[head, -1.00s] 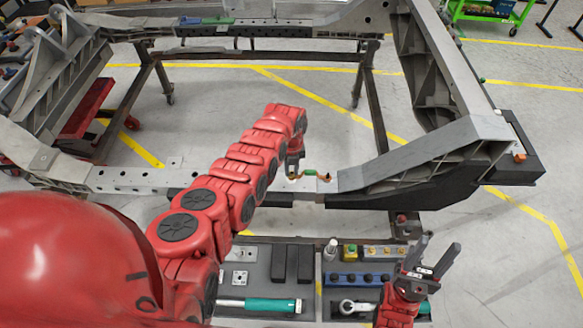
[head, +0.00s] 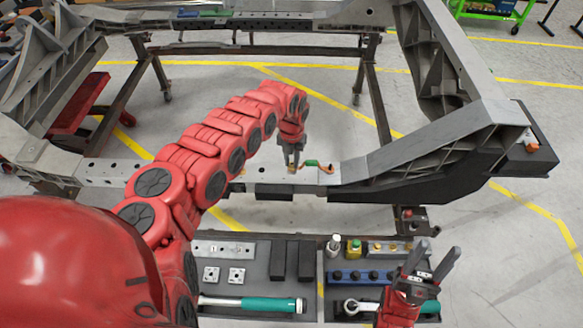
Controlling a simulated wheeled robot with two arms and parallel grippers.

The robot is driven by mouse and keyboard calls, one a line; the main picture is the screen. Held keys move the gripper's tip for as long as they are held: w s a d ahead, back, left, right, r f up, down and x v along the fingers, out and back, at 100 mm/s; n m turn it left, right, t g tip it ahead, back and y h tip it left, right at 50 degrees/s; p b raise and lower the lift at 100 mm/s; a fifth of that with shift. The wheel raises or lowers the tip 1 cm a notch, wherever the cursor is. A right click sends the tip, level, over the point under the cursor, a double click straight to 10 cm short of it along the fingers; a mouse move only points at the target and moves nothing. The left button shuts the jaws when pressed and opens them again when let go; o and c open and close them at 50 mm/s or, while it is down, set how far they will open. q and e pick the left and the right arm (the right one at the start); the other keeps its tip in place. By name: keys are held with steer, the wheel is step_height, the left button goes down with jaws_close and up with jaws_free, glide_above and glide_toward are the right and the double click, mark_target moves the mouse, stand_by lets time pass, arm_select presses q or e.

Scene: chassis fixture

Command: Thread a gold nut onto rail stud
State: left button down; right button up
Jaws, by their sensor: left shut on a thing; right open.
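My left gripper (head: 291,163) points down at the near chassis rail (head: 260,172), its fingertips at the rail's top face. It is shut on a small brownish-gold thing, likely a gold nut (head: 292,169), mostly hidden between the fingers. The rail stud cannot be made out there; the fingers cover that spot. An orange and green curved piece (head: 318,165) lies on the rail just right of the fingers. My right gripper (head: 434,254) is open and empty, pointing up over the right end of the tray. More gold nuts (head: 388,248) appear to sit on a strip in the tray.
The tool tray (head: 321,300) stands in front of the rail with a teal-handled tool (head: 255,304), a ratchet (head: 362,307), black blocks (head: 285,260) and a blue rack (head: 358,277). The angled chassis beam (head: 440,140) rises at right. Floor inside the frame is clear.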

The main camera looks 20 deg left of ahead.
arm_select(q)
steer(key=shift+s+d+f, duration=0.1)
steer(key=shift+s+f, duration=0.05)
steer(key=c, duration=0.7)
jaws_free()
steer(key=shift+w+r+p, duration=0.2)
steer(key=shift+r+p, duration=0.85)
steer(key=shift+r, duration=0.25)
steer(key=shift+d+r, duration=0.1)
